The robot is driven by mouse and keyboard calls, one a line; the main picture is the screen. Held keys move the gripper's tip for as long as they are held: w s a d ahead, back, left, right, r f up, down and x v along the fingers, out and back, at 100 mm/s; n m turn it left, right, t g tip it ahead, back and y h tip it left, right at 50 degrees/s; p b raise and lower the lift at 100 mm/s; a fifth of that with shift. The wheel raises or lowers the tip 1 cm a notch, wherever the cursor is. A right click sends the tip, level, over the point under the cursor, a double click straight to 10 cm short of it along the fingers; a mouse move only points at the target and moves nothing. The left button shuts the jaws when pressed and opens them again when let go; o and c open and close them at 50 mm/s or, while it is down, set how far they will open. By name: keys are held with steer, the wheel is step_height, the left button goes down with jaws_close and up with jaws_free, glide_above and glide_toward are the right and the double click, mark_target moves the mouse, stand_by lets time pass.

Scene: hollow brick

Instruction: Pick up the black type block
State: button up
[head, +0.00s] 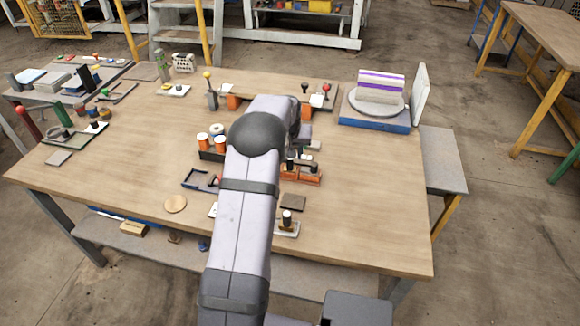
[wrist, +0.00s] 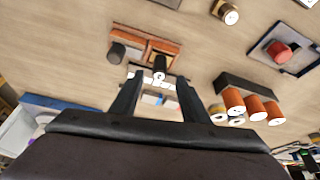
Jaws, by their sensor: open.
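My gripper (wrist: 157,80) is open in the wrist view, with its fingers spread and pointing at the orange tray (wrist: 152,38). A small dark piece with a white end (wrist: 160,74) shows between the fingertips, apparently untouched. A dark round-ended piece (wrist: 117,53) stands at the tray's left, outside the fingers. I cannot tell for sure which piece is the black type block. In the head view, the orange tray (head: 301,178) lies just right of my arm, with small dark pieces by it. My arm hides the gripper there.
A black rack with orange rolls (wrist: 236,101) stands right of my fingers in the wrist view. A dark tray with a red knob (wrist: 278,51) is farther right. In the head view, a blue-based stand (head: 375,122) sits at back right. The table's right front (head: 375,220) is clear.

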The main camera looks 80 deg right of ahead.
mark_target(290, 166)
steer(key=shift+w+d+f, duration=0.1)
steer(key=shift+d+f, duration=0.1)
steer(key=shift+f, duration=0.2)
steer(key=shift+p+x, duration=1.45)
steer(key=shift+x, duration=1.1)
jaws_close()
